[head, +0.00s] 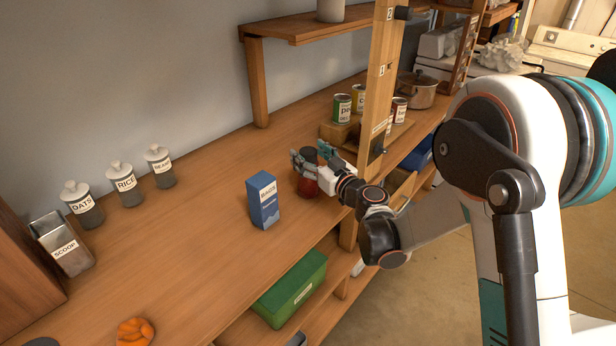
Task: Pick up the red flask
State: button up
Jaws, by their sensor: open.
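The red flask (308,188) stands on the wooden counter, right of the blue box. It has a dark top and a red lower body. My gripper (311,163) reaches in from the right at the flask, with one finger on its left side and the other on its right. The gripper is open. The fingers and wrist hide part of the flask, and I cannot tell whether either finger touches it.
A blue box (263,200) stands just left of the flask. A wooden post (377,100) rises behind my wrist. Cans (342,108) and a pot (417,90) are farther back. Labelled jars (125,184) line the wall.

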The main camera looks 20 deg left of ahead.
jog(key=shift+w+a, duration=0.4)
jog(key=shift+a, duration=0.05)
grip_shut()
jog(key=shift+r, duration=0.15)
